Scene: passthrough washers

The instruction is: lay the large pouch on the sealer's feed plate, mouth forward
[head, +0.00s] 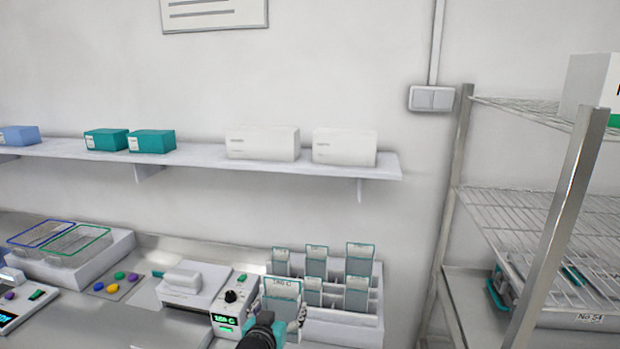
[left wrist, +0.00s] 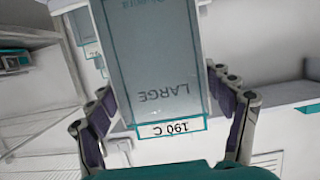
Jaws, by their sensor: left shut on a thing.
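My left gripper (head: 284,318) is shut on a large pouch (head: 282,288), clear with a teal edge, at the lower middle of the head view. In the left wrist view the pouch (left wrist: 160,65) stands between the fingers (left wrist: 162,90), with LARGE and a 190 C label reading upside down. In the head view it overlaps the left front of the pouch rack; I cannot tell whether they touch. The white sealer (head: 192,285) stands left of the gripper, with a lit green display. A metal plate (head: 165,322) lies in front of it. My right gripper is out of view.
The white rack (head: 345,328) holds several other pouches. Left of the sealer are coloured discs (head: 113,287) on a mat and a white tray (head: 105,262) with two mesh baskets. A wall shelf (head: 205,158) with boxes hangs above. A wire rack (head: 540,210) stands at right.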

